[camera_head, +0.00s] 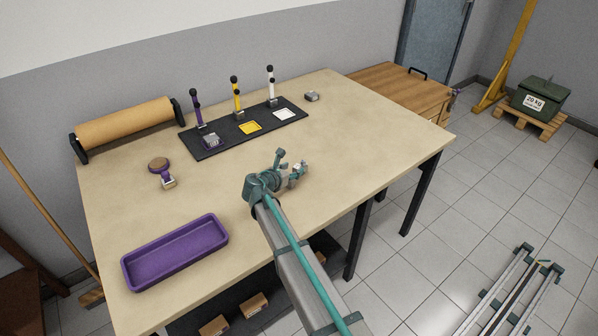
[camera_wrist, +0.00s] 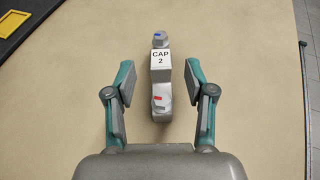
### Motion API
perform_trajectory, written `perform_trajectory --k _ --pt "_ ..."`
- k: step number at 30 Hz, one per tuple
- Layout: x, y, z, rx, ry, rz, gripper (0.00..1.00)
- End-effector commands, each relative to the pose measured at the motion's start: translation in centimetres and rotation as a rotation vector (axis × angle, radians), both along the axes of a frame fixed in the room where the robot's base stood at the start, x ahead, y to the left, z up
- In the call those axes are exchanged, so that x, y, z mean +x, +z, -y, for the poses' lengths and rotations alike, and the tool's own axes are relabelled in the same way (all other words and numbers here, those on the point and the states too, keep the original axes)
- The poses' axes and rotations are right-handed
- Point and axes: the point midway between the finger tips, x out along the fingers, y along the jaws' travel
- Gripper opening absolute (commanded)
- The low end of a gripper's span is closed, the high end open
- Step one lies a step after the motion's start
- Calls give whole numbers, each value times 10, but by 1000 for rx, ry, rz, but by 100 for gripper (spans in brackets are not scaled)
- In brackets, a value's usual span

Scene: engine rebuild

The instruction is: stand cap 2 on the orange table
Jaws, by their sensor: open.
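Cap 2 (camera_wrist: 160,76) is a grey metal piece with a white label reading "CAP 2" and small blue and red marks. It is on the beige workbench (camera_head: 360,135). In the wrist view it lies between the fingers of my gripper (camera_wrist: 159,88), with a gap on each side. My gripper is open and holds nothing. In the head view my gripper (camera_head: 288,167) is low over the middle of the bench, and the cap is partly hidden beside its fingers. No table is clearly orange; a brown wooden surface (camera_head: 385,88) stands behind the bench at right.
A purple tray (camera_head: 176,252), a purple-handled stamp (camera_head: 160,166) and a brown paper roll (camera_head: 125,124) are at left.

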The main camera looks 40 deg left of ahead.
Motion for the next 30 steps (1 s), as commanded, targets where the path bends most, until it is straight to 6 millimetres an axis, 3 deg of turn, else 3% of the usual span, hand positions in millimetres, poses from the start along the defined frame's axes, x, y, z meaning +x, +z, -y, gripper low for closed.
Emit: perform_trajectory --k 8,18,26,30 --pt "19 -6 -3 0 0 0 54" --pt "58 -21 -9 0 0 0 54" --pt "60 -23 -8 1 1 1 54" --pt "59 -23 -8 1 1 1 31"
